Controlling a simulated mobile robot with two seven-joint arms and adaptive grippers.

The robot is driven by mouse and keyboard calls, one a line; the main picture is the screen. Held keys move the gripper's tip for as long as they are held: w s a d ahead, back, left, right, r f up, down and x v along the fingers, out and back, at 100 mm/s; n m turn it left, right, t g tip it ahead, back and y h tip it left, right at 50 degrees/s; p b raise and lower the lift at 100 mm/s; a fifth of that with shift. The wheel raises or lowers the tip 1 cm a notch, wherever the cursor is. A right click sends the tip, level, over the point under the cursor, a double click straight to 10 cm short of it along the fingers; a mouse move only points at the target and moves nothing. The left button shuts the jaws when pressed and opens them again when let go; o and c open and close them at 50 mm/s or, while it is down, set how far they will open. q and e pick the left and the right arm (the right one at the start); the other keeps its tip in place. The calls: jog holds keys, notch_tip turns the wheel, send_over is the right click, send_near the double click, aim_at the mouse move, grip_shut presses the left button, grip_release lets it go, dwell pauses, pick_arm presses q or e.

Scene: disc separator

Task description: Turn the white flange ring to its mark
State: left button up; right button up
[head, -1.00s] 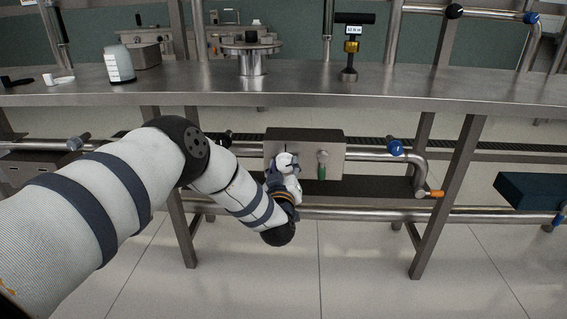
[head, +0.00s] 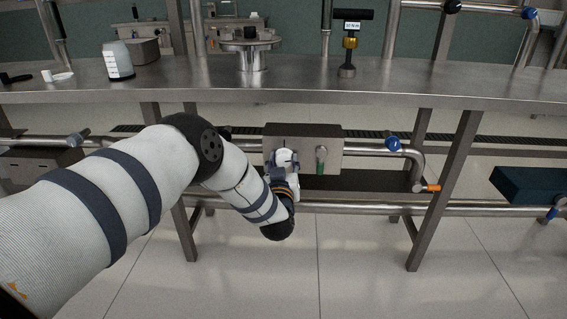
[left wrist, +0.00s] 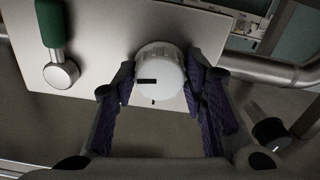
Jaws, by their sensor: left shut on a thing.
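The white flange ring (left wrist: 160,68) is a round white knob on the face of a grey metal box (head: 303,132). It also shows in the head view (head: 284,157). A black line on the ring points left in the left wrist view. A short dark mark (left wrist: 153,102) is on the plate just below the ring there, about a quarter turn from the line. My left gripper (left wrist: 161,80) is shut on the ring, with a purple-padded finger at each side. In the head view, it partly covers the ring (head: 283,165). My right gripper is in no view.
A green-handled lever (head: 320,160) is on the same box, right of the ring in the head view. A steel pipe (head: 375,150) with a blue knob (head: 393,144) runs to the right. The steel bench top (head: 200,85) lies above, and a lower pipe (head: 350,207) runs below.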

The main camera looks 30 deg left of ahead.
pick_arm(q)
jog(key=o, duration=1.2)
jog(key=shift+c, duration=0.2)
jog(key=v, duration=1.2)
